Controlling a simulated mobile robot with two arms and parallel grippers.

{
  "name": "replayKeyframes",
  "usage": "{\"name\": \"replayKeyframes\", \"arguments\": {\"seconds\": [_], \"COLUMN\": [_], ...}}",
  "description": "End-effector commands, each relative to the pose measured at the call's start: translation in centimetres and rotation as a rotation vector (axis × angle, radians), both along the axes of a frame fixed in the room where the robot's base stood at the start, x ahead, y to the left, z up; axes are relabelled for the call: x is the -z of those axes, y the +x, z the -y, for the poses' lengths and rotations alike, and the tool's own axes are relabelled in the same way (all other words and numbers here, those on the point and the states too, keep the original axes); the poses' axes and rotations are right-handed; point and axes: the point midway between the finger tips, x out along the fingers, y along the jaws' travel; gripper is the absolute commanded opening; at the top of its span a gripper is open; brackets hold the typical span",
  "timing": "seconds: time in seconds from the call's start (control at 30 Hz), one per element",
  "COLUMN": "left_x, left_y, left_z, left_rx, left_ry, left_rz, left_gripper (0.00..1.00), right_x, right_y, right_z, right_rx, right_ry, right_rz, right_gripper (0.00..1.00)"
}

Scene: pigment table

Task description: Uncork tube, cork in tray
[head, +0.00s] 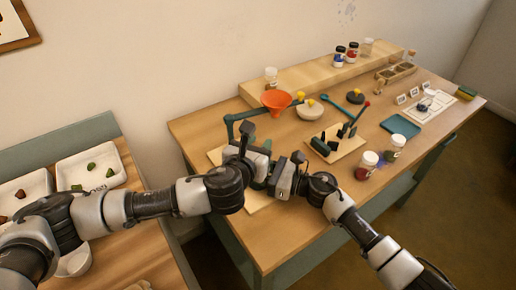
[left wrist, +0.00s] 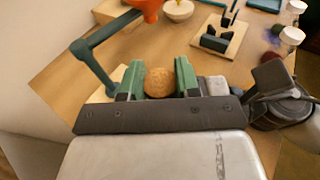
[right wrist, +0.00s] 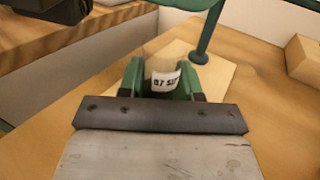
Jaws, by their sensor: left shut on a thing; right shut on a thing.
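My left gripper (head: 262,166) is shut on a round brown cork (left wrist: 159,82), which sits between its green fingers in the left wrist view. My right gripper (right wrist: 165,82) is shut on a clear tube with a white printed label (right wrist: 166,80). The two grippers are close together over the near left part of the table in the head view, and they hide the tube and cork there. I cannot tell whether the cork is still seated in the tube. A teal tray (head: 400,125) lies flat on the right half of the table; its visible floor looks empty.
An orange funnel (head: 276,100) on a teal stand is just behind the grippers. A wooden board with a dark holder (head: 334,143) is right of them. Two jars (head: 367,164) stand near the front edge. A side table with white trays (head: 90,164) is at left.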

Motion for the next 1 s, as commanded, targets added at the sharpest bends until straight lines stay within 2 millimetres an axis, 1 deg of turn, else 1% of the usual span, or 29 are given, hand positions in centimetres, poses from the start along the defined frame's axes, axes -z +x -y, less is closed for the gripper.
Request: {"name": "replayKeyframes", "arguments": {"seconds": [0.03,0.1,0.2,0.43,0.47,0.63,0.67,0.9,1.0], "left_x": [-0.8,-1.7,-2.4,-2.5,-2.5,-2.5,-2.5,-2.5,-2.3], "left_y": [0.0,0.0,0.0,0.0,0.0,0.0,0.0,0.0,0.0], "left_z": [0.0,0.0,0.0,0.0,0.0,0.0,0.0,0.0,0.0], "left_rx": [0.001,0.001,0.0,0.0,0.0,0.0,0.0,0.0,0.0], "left_ry": [0.0,0.0,0.0,0.001,0.001,0.002,0.002,0.002,0.002], "left_rz": [0.003,0.003,0.0,-0.001,-0.001,-0.001,-0.001,-0.001,-0.001], "left_gripper": [0.03,0.03,0.03,0.03,0.03,0.03,0.03,0.03,0.03], "right_x": [0.2,0.1,0.1,0.1,0.0,0.0,0.0,-0.1,0.0], "right_y": [0.0,0.0,0.0,0.0,0.0,0.0,0.0,0.0,-0.2], "right_z": [0.0,0.0,0.0,-0.1,-0.1,-0.1,-0.1,0.0,0.5], "right_rx": [0.0,0.0,-0.001,-0.001,-0.001,-0.001,-0.001,-0.001,0.0], "right_ry": [-0.002,-0.001,-0.001,0.0,0.0,0.001,0.001,0.002,0.001], "right_rz": [-0.002,-0.002,-0.002,-0.001,0.0,0.0,0.0,0.001,0.0], "right_gripper": [0.0,0.0,0.0,0.0,0.35,0.61,0.64,0.64,0.64]}}
